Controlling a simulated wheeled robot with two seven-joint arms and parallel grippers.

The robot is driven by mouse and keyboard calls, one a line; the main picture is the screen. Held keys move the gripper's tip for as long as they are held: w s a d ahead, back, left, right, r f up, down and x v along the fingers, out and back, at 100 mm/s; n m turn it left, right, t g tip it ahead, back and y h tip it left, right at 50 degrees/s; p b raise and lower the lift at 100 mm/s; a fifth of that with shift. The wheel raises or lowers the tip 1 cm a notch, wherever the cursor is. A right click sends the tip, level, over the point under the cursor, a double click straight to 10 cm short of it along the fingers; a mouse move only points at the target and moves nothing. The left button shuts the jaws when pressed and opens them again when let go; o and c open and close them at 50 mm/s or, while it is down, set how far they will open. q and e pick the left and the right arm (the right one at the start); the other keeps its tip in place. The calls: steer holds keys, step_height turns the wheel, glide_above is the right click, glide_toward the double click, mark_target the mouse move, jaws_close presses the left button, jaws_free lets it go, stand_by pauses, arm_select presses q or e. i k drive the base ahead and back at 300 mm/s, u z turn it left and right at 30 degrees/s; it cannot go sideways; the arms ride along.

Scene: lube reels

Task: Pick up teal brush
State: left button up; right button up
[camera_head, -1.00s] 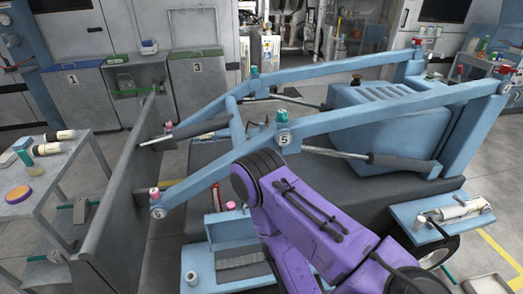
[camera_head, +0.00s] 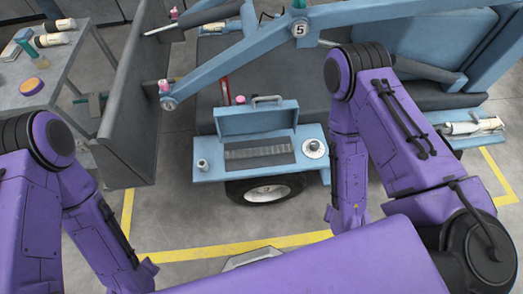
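A small teal item (camera_head: 23,34) lies among other things on the grey cart at the upper left. It looks like the teal brush, but it is too small to be sure. A second upright item with teal and pale parts (camera_head: 30,50) stands just in front of it. My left arm comes in at the lower left with its forearm pointing down, below the cart and well apart from these items. My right arm bends at the right of the picture, its forearm also pointing down. Neither gripper's fingertips can be made out.
The grey cart (camera_head: 62,72) also bears an orange-and-purple disc (camera_head: 32,86) and cream-and-black cylinders (camera_head: 52,32). A dark upright panel (camera_head: 128,115) stands right of it. A blue open box (camera_head: 257,122) sits on a blue shelf (camera_head: 207,174) ahead. Floor between is clear.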

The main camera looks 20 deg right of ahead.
mark_target(41, 61)
steer(key=u, duration=2.6)
steer(key=i, duration=2.25)
steer(key=z, duration=2.9)
